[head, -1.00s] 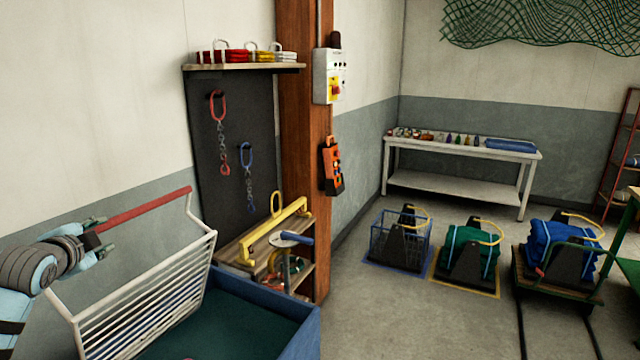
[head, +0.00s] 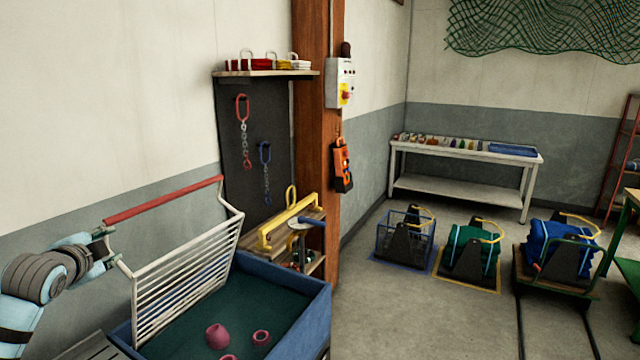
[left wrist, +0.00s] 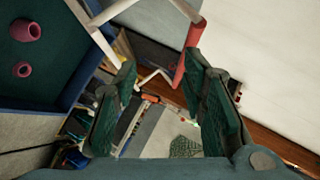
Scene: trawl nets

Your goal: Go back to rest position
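My left gripper (head: 112,248) is at the left of the head view, close to the near end of the red grip bar (head: 165,199) on a white barred rack (head: 185,285). In the left wrist view my left gripper (left wrist: 163,95) has its two dark green fingers spread apart, with nothing between them. There the red bar (left wrist: 190,60) shows beside the right finger, partly hidden by it; I cannot tell whether they touch. My right gripper is not in view.
The rack stands at a blue bin (head: 300,315) with a dark green floor and pink rings (head: 217,336) in it. A yellow lifting beam (head: 290,222) lies on a wooden shelf by the post. Open floor (head: 420,320) lies to the right.

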